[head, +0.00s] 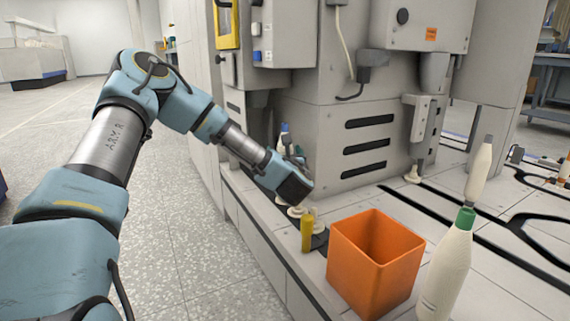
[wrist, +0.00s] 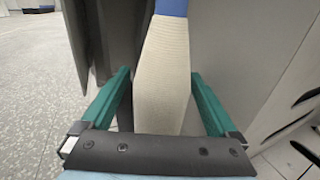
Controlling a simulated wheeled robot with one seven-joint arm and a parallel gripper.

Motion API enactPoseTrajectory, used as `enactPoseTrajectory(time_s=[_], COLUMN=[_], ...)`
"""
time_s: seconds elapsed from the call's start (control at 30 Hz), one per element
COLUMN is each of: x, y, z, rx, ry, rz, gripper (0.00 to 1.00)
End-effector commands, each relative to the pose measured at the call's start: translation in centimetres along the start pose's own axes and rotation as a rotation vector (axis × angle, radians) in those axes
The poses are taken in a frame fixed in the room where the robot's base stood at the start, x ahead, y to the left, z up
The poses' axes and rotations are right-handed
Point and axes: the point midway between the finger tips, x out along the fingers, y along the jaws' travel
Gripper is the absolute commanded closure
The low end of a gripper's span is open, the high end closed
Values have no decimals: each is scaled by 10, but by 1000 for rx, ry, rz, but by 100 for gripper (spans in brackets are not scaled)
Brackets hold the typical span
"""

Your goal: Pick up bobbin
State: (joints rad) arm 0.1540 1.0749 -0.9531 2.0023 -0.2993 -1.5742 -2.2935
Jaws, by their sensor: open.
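A cream bobbin with a blue top (wrist: 162,70) stands large in the middle of the wrist view. Its blue tip (head: 284,128) shows in the head view just beyond my gripper (head: 293,184), which hides most of its body. In the wrist view my gripper (wrist: 160,77) is open, with one green finger on each side of the bobbin. A gap shows on the right; on the left the finger looks close to it, and I cannot tell whether they touch. The bobbin's lower end is hidden behind the dark gripper body.
An orange bin (head: 357,262) stands on the ledge, with a yellow bobbin (head: 307,233) to its left. A cream bobbin with a green band (head: 447,265) stands to its right. The grey machine housing (head: 330,135) rises close beside my gripper. Open floor (head: 180,230) lies left.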

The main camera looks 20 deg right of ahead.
Motion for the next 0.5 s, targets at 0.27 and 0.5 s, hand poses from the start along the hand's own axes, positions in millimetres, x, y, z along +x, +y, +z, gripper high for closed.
enactPoseTrajectory(time_s=[0.27,0.5], x=[0,0], y=[0,0], z=[0,0], rx=[0,0], ry=[0,0], rz=[0,0], gripper=[29,56])
